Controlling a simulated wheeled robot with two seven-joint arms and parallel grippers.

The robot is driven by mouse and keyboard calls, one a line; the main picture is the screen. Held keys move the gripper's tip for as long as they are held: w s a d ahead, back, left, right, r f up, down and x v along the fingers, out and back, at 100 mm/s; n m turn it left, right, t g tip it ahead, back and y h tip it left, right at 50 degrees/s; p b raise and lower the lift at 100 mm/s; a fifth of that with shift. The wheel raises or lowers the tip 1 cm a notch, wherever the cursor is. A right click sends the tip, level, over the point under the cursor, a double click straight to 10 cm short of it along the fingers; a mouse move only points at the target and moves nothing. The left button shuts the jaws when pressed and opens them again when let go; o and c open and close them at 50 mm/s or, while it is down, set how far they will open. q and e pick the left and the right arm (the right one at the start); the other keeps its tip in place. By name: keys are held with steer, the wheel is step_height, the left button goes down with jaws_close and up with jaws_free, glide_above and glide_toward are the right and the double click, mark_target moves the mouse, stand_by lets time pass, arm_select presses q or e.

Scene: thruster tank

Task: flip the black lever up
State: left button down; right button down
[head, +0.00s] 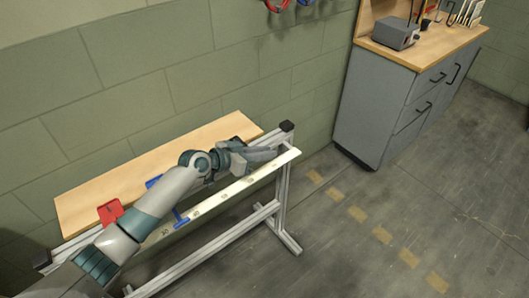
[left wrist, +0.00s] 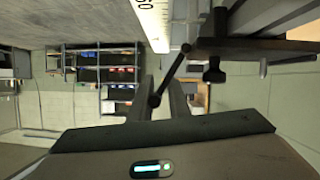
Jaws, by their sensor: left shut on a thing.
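The black lever (left wrist: 170,76) shows in the left wrist view as a thin dark rod with a rounded knob. It slants from a dark mount near the white scale down between my fingers. My left gripper (left wrist: 159,100) is shut on the lever near its knob end. In the head view my left gripper (head: 262,156) is at the right end of the metal frame, just above the white marked strip (head: 240,184). There the lever is hidden or too small to make out. My right gripper is in neither view.
A wooden board (head: 150,160) lies along the wall behind the frame (head: 284,190). A red piece (head: 110,211) and a blue handle (head: 181,219) are near my left arm. A grey cabinet (head: 372,105) stands at the right. The floor in front is clear.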

arm_select(q)
steer(key=shift+s+f, duration=0.2)
steer(key=shift+f, duration=0.3)
steer(key=c, duration=1.8)
jaws_free()
steer(key=shift+w+r, duration=0.15)
steer(key=shift+r, duration=0.05)
steer(key=shift+a+r, duration=0.1)
